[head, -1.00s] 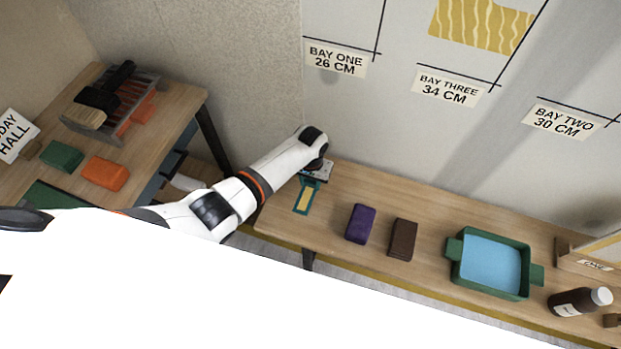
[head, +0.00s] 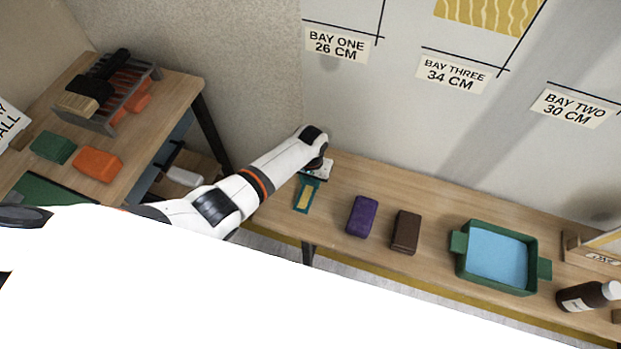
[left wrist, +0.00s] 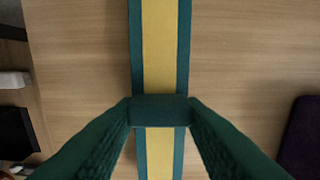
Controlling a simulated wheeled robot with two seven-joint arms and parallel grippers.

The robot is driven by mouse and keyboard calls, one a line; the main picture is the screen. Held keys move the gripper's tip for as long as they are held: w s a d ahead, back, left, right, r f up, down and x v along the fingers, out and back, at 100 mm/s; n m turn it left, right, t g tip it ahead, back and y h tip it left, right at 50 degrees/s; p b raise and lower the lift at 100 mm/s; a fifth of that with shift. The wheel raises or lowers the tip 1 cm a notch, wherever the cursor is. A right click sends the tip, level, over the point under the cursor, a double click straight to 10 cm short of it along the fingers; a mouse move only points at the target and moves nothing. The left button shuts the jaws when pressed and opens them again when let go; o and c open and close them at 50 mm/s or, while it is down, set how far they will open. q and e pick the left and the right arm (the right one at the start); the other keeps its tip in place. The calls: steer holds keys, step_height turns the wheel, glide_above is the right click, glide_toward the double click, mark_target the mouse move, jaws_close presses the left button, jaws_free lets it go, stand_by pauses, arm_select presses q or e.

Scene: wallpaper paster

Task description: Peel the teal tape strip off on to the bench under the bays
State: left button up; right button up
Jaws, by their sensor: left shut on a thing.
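The teal strip (head: 304,208) with a yellow middle band is at the left end of the bench (head: 345,175) under the bays. In the left wrist view the strip (left wrist: 160,50) runs straight up and down the picture over the wood. A teal crosspiece (left wrist: 160,110) spans it. My left gripper (left wrist: 160,112) is shut on this crosspiece, one dark green finger at each side. In the head view my left gripper (head: 316,170) is at the strip's far end, partly hidden by the wrist. I cannot tell whether the strip touches the bench. My right gripper is not in view.
A purple block (head: 362,216) and a brown block (head: 405,232) lie to the strip's right. Further right are a green tray (head: 460,262) with blue inside and a brown bottle (head: 583,296). Bare bench lies between strip and purple block. Another table (head: 160,115) stands left.

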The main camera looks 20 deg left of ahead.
arm_select(q)
steer(key=shift+f+b, duration=0.6)
steer(key=shift+f, duration=0.15)
steer(key=o, duration=1)
steer(key=shift+o, duration=0.2)
step_height(320, 180, up, 12)
steer(key=p, duration=0.2)
steer(key=shift+p, duration=0.4)
